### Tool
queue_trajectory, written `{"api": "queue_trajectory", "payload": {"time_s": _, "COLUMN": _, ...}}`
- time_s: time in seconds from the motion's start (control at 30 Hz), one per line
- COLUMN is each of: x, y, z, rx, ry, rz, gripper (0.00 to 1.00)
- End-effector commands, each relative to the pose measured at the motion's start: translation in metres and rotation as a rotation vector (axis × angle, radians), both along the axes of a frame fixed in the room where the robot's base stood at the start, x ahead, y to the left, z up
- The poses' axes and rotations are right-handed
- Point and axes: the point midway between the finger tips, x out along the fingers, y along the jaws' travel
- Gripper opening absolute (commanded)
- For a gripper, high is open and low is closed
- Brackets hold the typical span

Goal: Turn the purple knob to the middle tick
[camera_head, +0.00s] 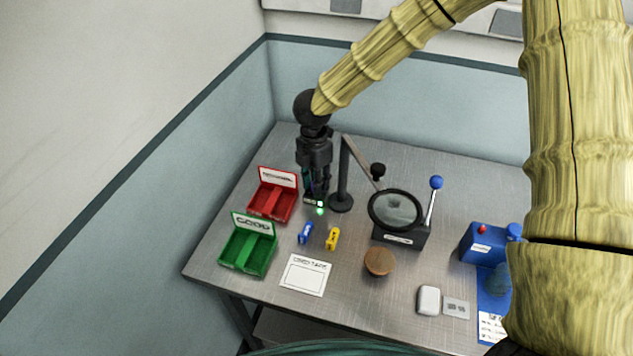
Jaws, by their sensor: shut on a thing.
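I make out no purple knob and no tick marks in the head view. My gripper (317,196) points down over the back left of the table, between the red bin and the magnifier stand. It is shut on a small dark thing with a pale face (320,204), mostly hidden by the fingers. A green glow (320,211) shows just below it. A blue module (305,233) and a yellow module (333,238) lie on the table in front of the gripper.
A red bin (291,215) and a green bin (267,266) stand at left. The magnifier lens (395,209) is close to the right of my gripper. A white card (305,290), a brown round piece (379,262) and a blue box (476,251) are nearer or further right.

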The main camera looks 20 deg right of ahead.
Motion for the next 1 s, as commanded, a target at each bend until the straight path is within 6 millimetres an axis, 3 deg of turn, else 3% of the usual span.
{"api": "queue_trajectory", "payload": {"time_s": 0.47, "x": -0.0009, "y": -0.0017, "z": -0.0009, "rx": -0.003, "ry": 0.003, "rz": -0.015, "gripper": 0.02}}
{"api": "queue_trajectory", "payload": {"time_s": 0.5, "x": -0.0009, "y": -0.0017, "z": -0.0009, "rx": -0.003, "ry": 0.003, "rz": -0.015, "gripper": 0.29}}
{"api": "queue_trajectory", "payload": {"time_s": 0.6, "x": -0.0007, "y": -0.0012, "z": -0.0007, "rx": -0.003, "ry": 0.003, "rz": -0.014, "gripper": 0.47}}
{"api": "queue_trajectory", "payload": {"time_s": 1.0, "x": 0.0002, "y": 0.0001, "z": 0.0035, "rx": -0.001, "ry": 0.001, "rz": -0.013, "gripper": 0.49}}
